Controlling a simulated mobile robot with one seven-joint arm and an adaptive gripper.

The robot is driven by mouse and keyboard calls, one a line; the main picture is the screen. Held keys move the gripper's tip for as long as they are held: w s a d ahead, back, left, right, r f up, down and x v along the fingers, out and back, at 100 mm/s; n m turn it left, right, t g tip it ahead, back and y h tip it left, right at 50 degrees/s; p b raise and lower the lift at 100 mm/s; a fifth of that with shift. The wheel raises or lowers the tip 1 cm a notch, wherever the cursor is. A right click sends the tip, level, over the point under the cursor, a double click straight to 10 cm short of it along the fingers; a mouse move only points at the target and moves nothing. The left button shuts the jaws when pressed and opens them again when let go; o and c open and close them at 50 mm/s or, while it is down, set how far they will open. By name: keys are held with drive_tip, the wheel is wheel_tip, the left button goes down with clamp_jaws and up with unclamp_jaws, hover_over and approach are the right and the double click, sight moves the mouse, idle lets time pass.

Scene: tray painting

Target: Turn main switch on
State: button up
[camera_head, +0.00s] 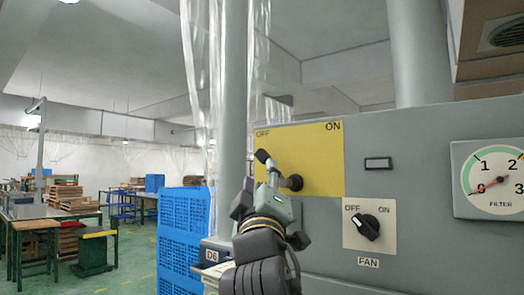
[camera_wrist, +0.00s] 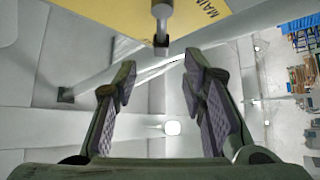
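The main switch is a lever on a yellow panel (camera_head: 325,165) marked OFF at left and ON at right. Its dark round pivot (camera_head: 295,182) shows, and its dark handle end (camera_head: 262,156) points up left, towards OFF. My gripper (camera_head: 271,183) is in front of the panel's left part and hides some of the lever. In the wrist view the grey lever (camera_wrist: 162,14) comes down from the yellow panel. Its dark end lies between and just beyond the tips of my open gripper (camera_wrist: 160,62). Neither finger visibly touches it.
A fan knob (camera_head: 367,227) with OFF and ON marks sits at lower right on the grey cabinet (camera_head: 420,150). A filter gauge (camera_head: 494,180) is at far right. Blue crates (camera_head: 185,240) and a grey post (camera_head: 233,100) stand left of the panel.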

sight(262, 157)
drive_tip(key=p+x, duration=0.4)
drive_tip(key=x, duration=0.4)
drive_tip(key=shift+w+a+r, duration=0.15)
drive_tip(key=shift+w+r, duration=0.15)
drive_tip(key=shift+x, duration=0.75)
drive_tip(key=shift+w+f, duration=0.1)
drive_tip(key=shift+f, duration=0.05)
clamp_jaws()
